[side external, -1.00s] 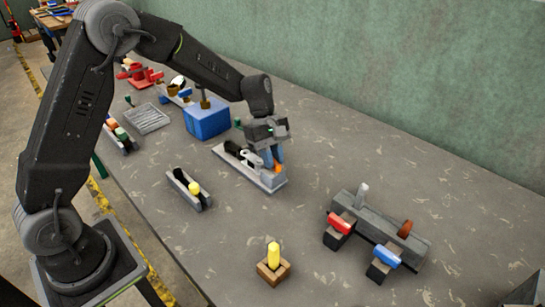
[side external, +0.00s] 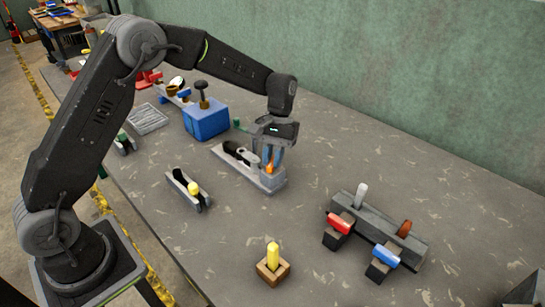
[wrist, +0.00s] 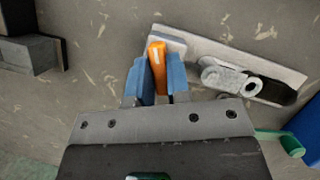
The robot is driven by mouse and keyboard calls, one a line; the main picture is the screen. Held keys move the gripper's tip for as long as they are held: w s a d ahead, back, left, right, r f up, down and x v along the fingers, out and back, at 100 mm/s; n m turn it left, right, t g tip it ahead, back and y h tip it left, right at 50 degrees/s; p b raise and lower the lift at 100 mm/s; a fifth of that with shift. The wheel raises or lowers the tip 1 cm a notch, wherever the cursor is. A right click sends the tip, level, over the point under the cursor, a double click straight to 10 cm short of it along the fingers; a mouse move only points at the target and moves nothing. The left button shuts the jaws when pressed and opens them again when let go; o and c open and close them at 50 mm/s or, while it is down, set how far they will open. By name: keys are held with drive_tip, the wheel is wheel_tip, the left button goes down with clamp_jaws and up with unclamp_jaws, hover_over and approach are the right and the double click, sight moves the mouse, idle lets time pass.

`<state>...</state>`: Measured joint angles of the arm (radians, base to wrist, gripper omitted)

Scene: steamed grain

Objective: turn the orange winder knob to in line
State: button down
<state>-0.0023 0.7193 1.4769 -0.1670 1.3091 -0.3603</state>
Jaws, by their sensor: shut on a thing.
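The orange winder knob (wrist: 157,57) sits at one end of a long light-grey base (wrist: 262,62). In the wrist view it stands between the blue fingers of my gripper (wrist: 160,78), which is shut on it. Its long side there looks angled to the length of the base. In the side view the knob (side external: 269,168) shows as a small orange patch below my gripper (side external: 272,160), partly hidden by the fingers. The base (side external: 262,184) lies flat on the table.
A grey and black part lies along the same base. A blue box (side external: 207,121) with a dark knob stands behind left. A small grey holder (side external: 187,190) with a yellow knob is at left. A red-and-blue-handled fixture (side external: 375,232) and a yellow peg block (side external: 272,268) stand in front.

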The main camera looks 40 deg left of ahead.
drive_tip(key=m+y, duration=0.2)
drive_tip(key=m, duration=0.2)
drive_tip(key=shift+m, duration=0.4)
idle(0.4)
drive_tip(key=c, duration=1.1)
unclamp_jaws()
drive_tip(key=v, duration=1.4)
drive_tip(key=shift+w+d+f, duration=0.1)
drive_tip(key=shift+w, duration=0.05)
